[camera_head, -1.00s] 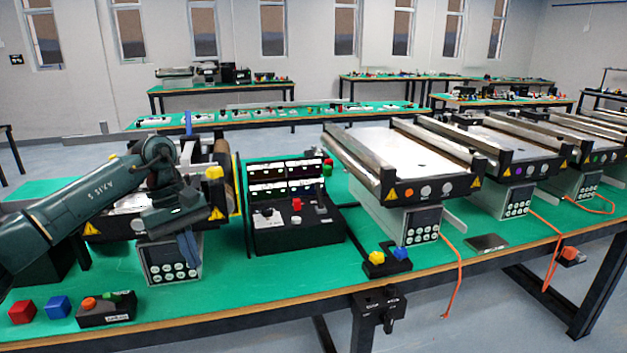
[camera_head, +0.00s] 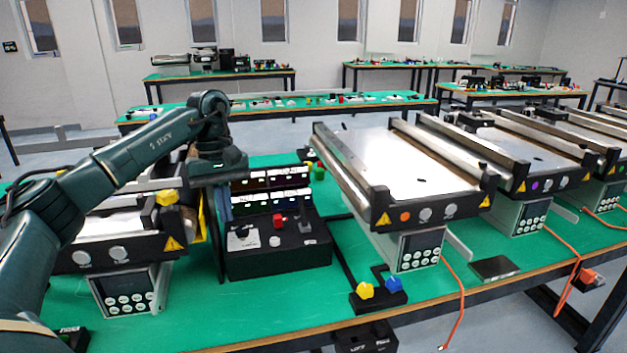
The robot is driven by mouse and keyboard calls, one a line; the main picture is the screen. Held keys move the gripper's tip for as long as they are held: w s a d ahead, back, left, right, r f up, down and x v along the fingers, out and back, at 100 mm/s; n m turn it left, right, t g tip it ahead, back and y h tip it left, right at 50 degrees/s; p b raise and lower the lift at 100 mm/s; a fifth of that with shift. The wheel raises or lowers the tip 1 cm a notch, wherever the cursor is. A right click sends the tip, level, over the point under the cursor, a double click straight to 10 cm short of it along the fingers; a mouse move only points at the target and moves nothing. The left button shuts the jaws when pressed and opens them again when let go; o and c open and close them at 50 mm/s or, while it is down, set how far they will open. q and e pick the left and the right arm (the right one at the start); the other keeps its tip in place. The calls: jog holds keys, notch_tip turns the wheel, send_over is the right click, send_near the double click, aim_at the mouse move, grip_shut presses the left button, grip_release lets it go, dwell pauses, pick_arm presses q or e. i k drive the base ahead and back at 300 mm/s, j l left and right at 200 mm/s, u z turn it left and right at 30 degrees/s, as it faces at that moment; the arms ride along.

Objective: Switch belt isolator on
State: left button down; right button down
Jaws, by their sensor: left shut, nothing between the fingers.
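A black control box (camera_head: 280,262) stands on the green table between two conveyors. Its top carries a red knob (camera_head: 279,219), a white knob (camera_head: 275,241) and small dark levers; behind them rises a panel with rows of lit labels (camera_head: 271,200). A dark switch box (camera_head: 366,339) hangs at the table's front edge, cut off by the bottom of the picture. No readable label shows which one is the belt isolator. My left gripper (camera_head: 224,206) points down, shut and empty, at the left edge of the control box; contact cannot be told. My right gripper is out of view.
A conveyor (camera_head: 98,258) stands left under my arm, and another (camera_head: 440,212) stands right of the control box. A small box with yellow and blue knobs (camera_head: 378,295) sits near the front edge. Green table top (camera_head: 320,278) is free in front of the control box.

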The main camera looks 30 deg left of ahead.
aim_at(300, 199)
jog(key=i+j+z, duration=0.3)
jog(key=i+j, duration=0.5)
